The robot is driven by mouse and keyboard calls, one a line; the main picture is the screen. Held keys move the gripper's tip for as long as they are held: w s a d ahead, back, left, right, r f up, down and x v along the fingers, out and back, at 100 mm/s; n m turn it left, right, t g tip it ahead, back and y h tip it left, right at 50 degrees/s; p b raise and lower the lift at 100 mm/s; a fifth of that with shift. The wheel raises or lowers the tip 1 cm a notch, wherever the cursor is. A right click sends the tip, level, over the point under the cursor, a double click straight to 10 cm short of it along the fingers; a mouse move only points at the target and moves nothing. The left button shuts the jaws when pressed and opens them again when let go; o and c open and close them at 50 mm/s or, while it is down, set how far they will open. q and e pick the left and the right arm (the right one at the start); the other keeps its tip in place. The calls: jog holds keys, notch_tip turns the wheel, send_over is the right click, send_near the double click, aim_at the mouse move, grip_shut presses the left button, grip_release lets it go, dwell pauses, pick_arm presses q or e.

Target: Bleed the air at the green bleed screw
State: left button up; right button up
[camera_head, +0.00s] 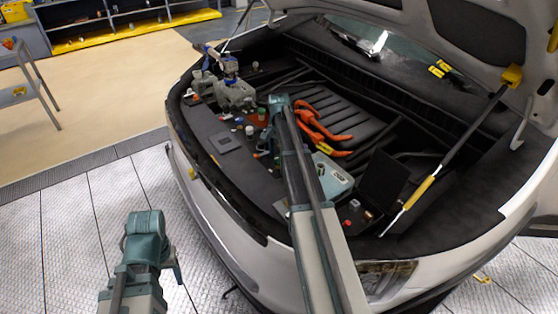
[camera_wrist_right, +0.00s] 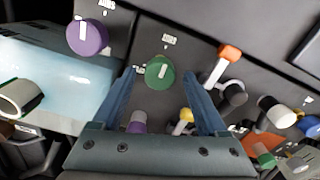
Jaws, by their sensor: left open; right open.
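The green bleed screw (camera_wrist_right: 160,72) is a round green knob with a white bar across its top, on a dark panel below a small white label. My right gripper (camera_wrist_right: 160,80) is open, with its two blue fingers on either side of the green knob in the wrist view. I cannot tell whether the fingers touch it or how far above it they are. In the head view my right gripper (camera_head: 278,104) is over the engine bay, and its arm hides part of the panel. My left gripper (camera_head: 150,240) is open and empty, outside the car, over the floor.
A purple knob (camera_wrist_right: 87,37) with a white bar is left of the green one. An orange-capped part (camera_wrist_right: 230,53), a yellow-capped part (camera_wrist_right: 186,115) and several other fittings stand nearby. A pale translucent tank (camera_wrist_right: 50,80) is at left. Orange cables (camera_head: 315,120) lie beside my right arm.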

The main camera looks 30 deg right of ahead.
jog(key=shift+c, duration=0.3)
grip_shut()
dwell(0.3)
jog(key=n, duration=0.8)
jog(key=shift+n, duration=0.3)
jog(key=n, duration=0.4)
jog(key=shift+a, duration=0.1)
jog(key=shift+n, duration=2)
